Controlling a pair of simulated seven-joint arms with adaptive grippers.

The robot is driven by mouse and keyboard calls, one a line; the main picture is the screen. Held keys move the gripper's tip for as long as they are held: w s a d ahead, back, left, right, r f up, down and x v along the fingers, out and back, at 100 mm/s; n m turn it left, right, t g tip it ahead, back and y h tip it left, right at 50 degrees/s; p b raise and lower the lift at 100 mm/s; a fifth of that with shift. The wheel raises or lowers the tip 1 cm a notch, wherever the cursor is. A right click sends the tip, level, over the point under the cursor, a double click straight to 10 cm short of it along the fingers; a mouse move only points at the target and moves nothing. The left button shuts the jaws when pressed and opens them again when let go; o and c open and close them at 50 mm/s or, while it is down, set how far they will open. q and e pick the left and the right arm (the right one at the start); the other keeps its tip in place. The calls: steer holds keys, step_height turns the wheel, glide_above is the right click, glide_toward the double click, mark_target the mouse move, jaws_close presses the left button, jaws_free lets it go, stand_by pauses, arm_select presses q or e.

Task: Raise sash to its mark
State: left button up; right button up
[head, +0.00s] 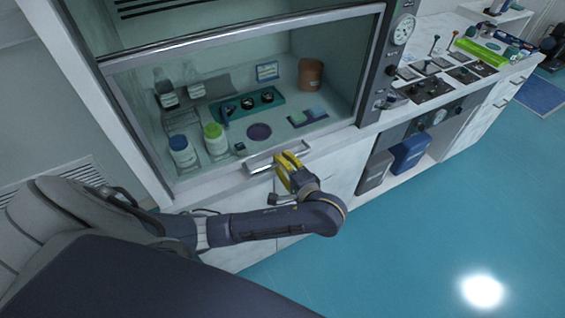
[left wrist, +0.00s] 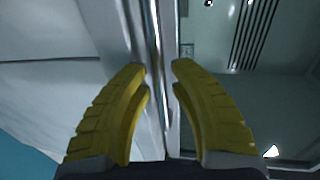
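The sash is the framed clear pane on the front of the fume hood, and its upper rail (head: 240,36) crosses the opening. A pale bar handle (head: 262,168) sits at the hood's lower front edge. My left gripper (head: 287,162) has yellow fingers and is at this handle, covering part of it. In the left wrist view the fingers (left wrist: 159,66) are apart, with a bright metal bar (left wrist: 155,30) running between and beyond their tips. Contact with the bar cannot be made out. I cannot pick out the sash's mark. My right gripper is out of view.
Inside the hood stand capped bottles (head: 215,140), a teal rack (head: 245,104), a brown pot (head: 311,74) and a purple disc (head: 259,131). A dial gauge (head: 403,29) is on the hood's right post. A bench with small tools extends right. The floor (head: 440,220) is clear.

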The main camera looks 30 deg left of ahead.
arm_select(q)
jaws_close()
stand_by(0.5)
